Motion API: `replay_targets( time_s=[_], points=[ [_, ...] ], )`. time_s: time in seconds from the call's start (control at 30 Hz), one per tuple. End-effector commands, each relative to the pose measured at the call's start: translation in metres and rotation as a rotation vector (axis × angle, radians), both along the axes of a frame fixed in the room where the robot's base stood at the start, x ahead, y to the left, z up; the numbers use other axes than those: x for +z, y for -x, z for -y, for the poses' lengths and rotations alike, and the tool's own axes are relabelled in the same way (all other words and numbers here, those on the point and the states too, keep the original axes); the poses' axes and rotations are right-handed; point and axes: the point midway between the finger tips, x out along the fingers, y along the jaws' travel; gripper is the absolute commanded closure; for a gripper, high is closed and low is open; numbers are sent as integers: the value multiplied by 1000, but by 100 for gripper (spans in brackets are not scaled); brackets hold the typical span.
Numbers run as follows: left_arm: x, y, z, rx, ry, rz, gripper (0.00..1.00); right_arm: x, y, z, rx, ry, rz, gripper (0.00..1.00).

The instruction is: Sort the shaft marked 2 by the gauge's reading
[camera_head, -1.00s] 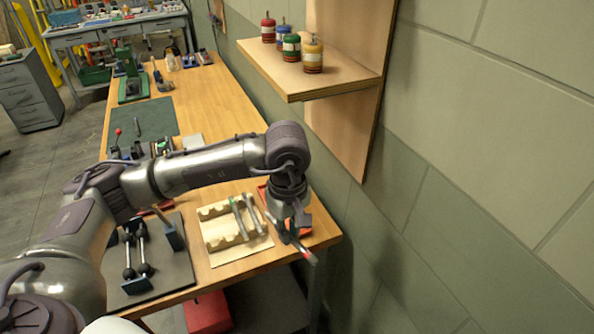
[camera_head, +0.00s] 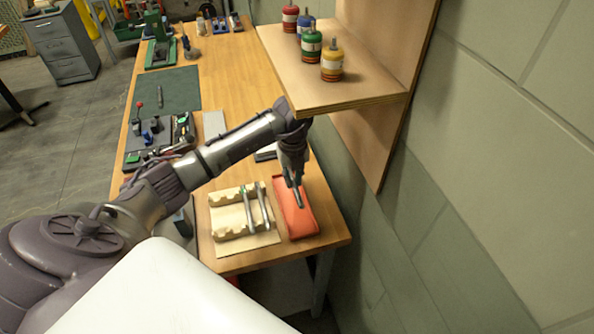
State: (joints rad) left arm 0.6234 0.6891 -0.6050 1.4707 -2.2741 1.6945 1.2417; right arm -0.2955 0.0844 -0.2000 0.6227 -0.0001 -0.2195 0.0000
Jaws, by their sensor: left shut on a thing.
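My left gripper (camera_head: 294,178) is shut on a slim grey shaft (camera_head: 299,201), which hangs tilted over the red tray (camera_head: 309,224) at the bench's right edge. I cannot tell whether the shaft touches the tray, and no number on it is readable. A pale wooden rack (camera_head: 231,247) lies just left of the tray. Two more shafts lie in it, one with a green end (camera_head: 248,210) and a grey one (camera_head: 264,206). I cannot make out the gauge or its reading. My right gripper is not in view.
A shelf (camera_head: 330,92) on the wall carries several coloured, banded containers, with a yellow one (camera_head: 332,65) nearest. A dark tray of small parts (camera_head: 142,160) and a green mat (camera_head: 168,92) lie further back on the bench. Bare wood (camera_head: 232,80) shows beyond my arm.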

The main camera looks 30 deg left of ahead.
Motion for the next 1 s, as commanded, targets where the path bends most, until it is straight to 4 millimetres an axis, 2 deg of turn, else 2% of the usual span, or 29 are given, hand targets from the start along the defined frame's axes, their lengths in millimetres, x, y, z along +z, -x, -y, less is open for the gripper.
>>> replay_targets(
  time_s=[0.27,1.0],
  points=[
    [-10,0,0,11,1,1,100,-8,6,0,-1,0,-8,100],
    [-61,0,0,8,-1,1,100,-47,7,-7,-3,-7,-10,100]
  ],
)
